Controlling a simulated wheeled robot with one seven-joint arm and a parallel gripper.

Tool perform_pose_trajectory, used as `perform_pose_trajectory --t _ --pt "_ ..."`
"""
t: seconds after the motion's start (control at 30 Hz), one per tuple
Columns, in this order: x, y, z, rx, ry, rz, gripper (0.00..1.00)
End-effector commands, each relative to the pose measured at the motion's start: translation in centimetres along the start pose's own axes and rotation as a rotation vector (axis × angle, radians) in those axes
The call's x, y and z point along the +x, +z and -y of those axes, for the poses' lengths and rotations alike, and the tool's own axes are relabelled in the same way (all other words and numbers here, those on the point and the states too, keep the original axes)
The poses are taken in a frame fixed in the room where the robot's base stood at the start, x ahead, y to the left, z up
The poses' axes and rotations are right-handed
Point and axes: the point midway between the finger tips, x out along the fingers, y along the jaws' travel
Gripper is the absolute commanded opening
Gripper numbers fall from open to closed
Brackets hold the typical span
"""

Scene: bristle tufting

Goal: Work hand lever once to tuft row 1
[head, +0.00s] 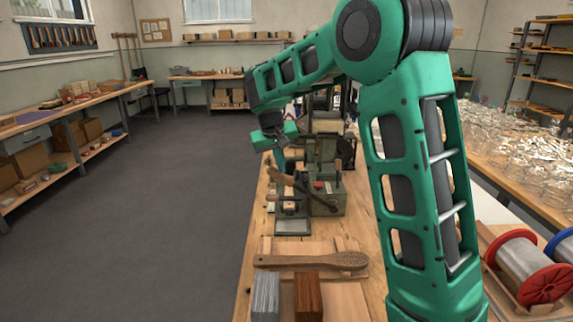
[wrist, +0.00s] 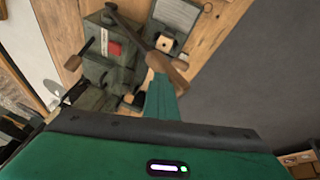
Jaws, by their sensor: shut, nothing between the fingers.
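The green tufting machine (head: 326,200) stands on the wooden bench, with a red patch on its box. Its hand lever is a dark bar with a brown wooden handle (head: 280,176). In the wrist view the handle (wrist: 181,82) lies right at the tips of my green fingers (wrist: 163,95); I cannot tell whether they touch it. My gripper (head: 281,160) is shut and empty, pointing down at the handle. A wooden brush body (head: 312,261) with holes lies on a board in front of the machine. Its row 1 cannot be made out.
A grey bristle bundle (head: 265,294) and a brown one (head: 308,295) stand at the bench's near edge. Wire spools (head: 523,270) stand at the right. A side bench (head: 508,190) holds many clear glass-like items. The grey floor (head: 190,200) at the left is clear.

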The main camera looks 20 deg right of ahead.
Motion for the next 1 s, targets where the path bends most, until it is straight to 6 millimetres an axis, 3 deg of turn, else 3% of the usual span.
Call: perform_pose_trajectory --t 0.03,0.07,0.37,0.53,0.8,1.0 --pt "0.7 0.8 1.9 -0.036 -0.02 0.019 0.0" --pt "0.7 0.8 2.0 -0.037 -0.02 0.02 0.0" --pt "-0.8 0.3 0.1 -0.027 -0.015 0.015 0.0" --pt "-4.1 0.0 -2.8 -0.007 -0.009 -0.009 0.0" --pt "-10.0 -0.1 -1.4 -0.001 -0.007 -0.016 0.0" --pt "-12.6 -0.2 -0.8 0.003 -0.004 -0.014 0.0"
